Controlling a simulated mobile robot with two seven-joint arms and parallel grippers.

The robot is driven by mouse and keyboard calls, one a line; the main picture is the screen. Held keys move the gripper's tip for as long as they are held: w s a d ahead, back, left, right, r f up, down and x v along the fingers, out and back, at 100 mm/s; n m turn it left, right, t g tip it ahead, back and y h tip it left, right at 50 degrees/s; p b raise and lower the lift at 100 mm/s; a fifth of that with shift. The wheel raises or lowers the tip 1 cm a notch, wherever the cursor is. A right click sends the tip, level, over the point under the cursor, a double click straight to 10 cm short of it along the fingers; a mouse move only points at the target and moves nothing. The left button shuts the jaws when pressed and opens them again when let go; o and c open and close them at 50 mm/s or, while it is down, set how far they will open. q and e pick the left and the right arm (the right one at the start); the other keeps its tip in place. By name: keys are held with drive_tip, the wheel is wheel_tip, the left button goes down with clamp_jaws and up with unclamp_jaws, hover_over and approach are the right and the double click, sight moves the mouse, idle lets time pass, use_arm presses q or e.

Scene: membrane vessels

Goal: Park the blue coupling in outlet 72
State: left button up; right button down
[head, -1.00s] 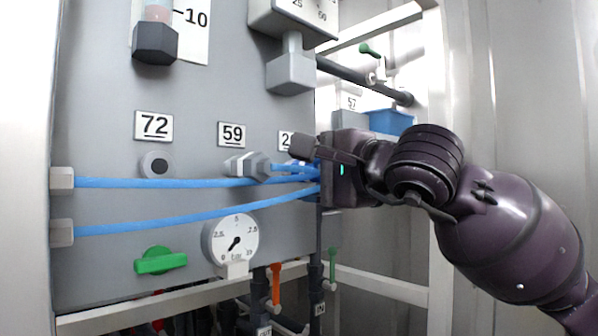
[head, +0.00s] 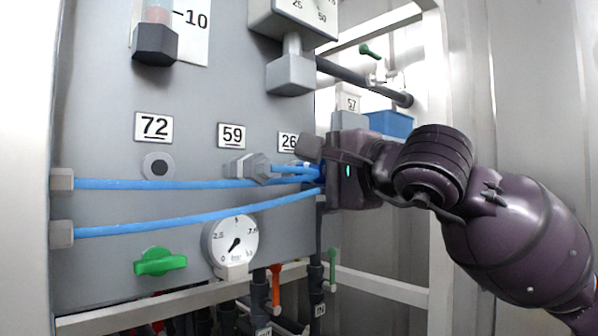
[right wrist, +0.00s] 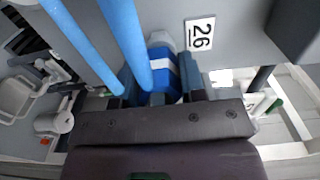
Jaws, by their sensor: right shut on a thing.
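Outlet 72 (head: 158,166) is a bare round fitting with a dark centre, below its label (head: 154,127) on the grey panel. My right gripper (head: 314,168) is by the panel's right edge, near label 26, well to the right of outlet 72. In the right wrist view it is shut on the blue coupling (right wrist: 163,66), which has a white band. A light grey collar (right wrist: 160,40) shows at the coupling's far end; I cannot tell whether they are joined. In the head view the gripper mostly hides the coupling. My left gripper is not in view.
Blue hoses (head: 190,184) run from fittings at the panel's left across to my right gripper. Outlet 59 (head: 248,167) carries a grey hex fitting with a hose. A gauge (head: 234,243) and green handle (head: 160,262) sit below; a dark hex cup (head: 155,45) is above.

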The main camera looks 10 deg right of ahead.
drive_tip(key=shift+v, duration=2.55)
drive_tip(key=w+f+n+g+y, duration=0.1)
drive_tip(key=w+f+y, duration=0.1)
drive_tip(key=f, duration=0.9)
drive_tip(key=w+f+n+g+y, duration=0.1)
drive_tip(key=w+f, duration=0.1)
drive_tip(key=f, duration=1)
drive_tip(key=s+d+f+m+t+h, duration=0.1)
drive_tip(key=s+d+f+h, duration=0.1)
drive_tip(key=f, duration=0.9)
drive_tip(key=s+d+f+m+t+h, duration=0.1)
drive_tip(key=s+d+f, duration=0.4)
drive_tip(key=f, duration=0.7)
drive_tip(key=shift+s+d+f+m+t+h, duration=0.2)
drive_tip(key=shift+s+m+t+h, duration=0.25)
drive_tip(key=shift+h, duration=0.35)
drive_tip(key=shift+w, duration=0.1)
